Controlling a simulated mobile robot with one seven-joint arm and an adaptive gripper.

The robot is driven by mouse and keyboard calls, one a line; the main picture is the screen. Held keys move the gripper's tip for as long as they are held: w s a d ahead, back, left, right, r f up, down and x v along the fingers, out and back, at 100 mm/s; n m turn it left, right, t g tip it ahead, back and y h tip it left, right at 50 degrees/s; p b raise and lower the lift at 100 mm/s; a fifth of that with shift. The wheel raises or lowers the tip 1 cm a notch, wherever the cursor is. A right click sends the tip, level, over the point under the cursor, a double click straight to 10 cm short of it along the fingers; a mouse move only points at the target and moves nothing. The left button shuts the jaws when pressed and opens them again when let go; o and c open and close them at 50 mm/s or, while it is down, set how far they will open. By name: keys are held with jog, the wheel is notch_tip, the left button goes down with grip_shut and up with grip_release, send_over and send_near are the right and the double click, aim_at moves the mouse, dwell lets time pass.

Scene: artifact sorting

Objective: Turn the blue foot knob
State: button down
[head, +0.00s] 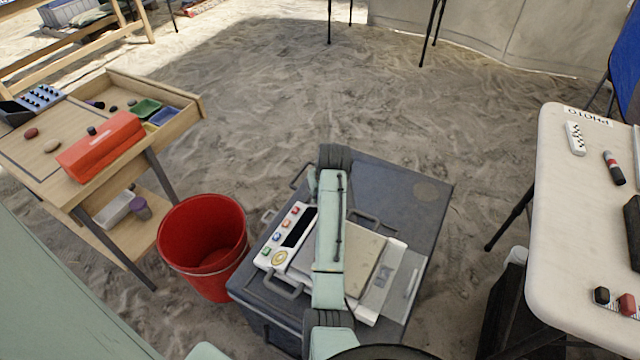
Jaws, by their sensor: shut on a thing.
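A white balance-like device (365,312) lies on the dark grey case (425,215).
A red bucket (203,240) stands left of the case. A wooden table (110,85) with trays and an orange-red box (101,146) is at the left. A white table (565,220) with small items is at the right. Sandy ground behind the case is clear.

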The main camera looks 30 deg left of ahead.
jog(key=n+p, duration=0.1)
jog(key=n, duration=0.1)
jog(key=n+g+p, duration=0.1)
jog(key=n, duration=0.1)
jog(key=shift+w+d+r+n+g+y, duration=0.1)
jog(key=shift+w+n+g+y, duration=0.05)
jog(key=shift+n+g+y, duration=0.45)
jog(key=shift+n+g, duration=0.4)
jog(key=shift+n, duration=1.3)
jog(key=c, duration=1.3)
grip_release()
jog(key=shift+c, duration=0.2)
jog(key=v, duration=1.1)
jog(key=shift+r, duration=0.45)
